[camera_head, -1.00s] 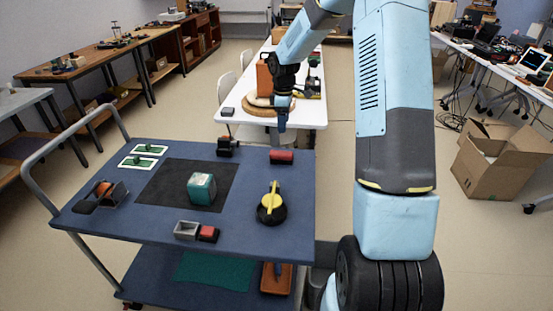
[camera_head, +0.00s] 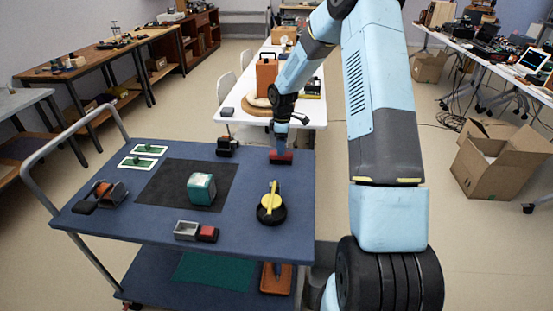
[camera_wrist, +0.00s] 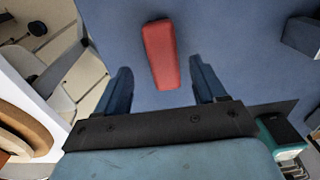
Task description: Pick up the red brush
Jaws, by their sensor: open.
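The red brush (camera_head: 281,158) lies on the blue cart top near its far right corner. In the wrist view the red brush (camera_wrist: 161,53) is a long red block, with its near end between the line of my two fingers. My gripper (camera_head: 280,150) is just above the brush in the head view and hides part of it. In the wrist view my gripper (camera_wrist: 163,82) is open, one finger on each side of the brush, with gaps on both sides. I cannot tell how high the fingertips are above the cart top.
A white table (camera_head: 312,112) stands behind the cart.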

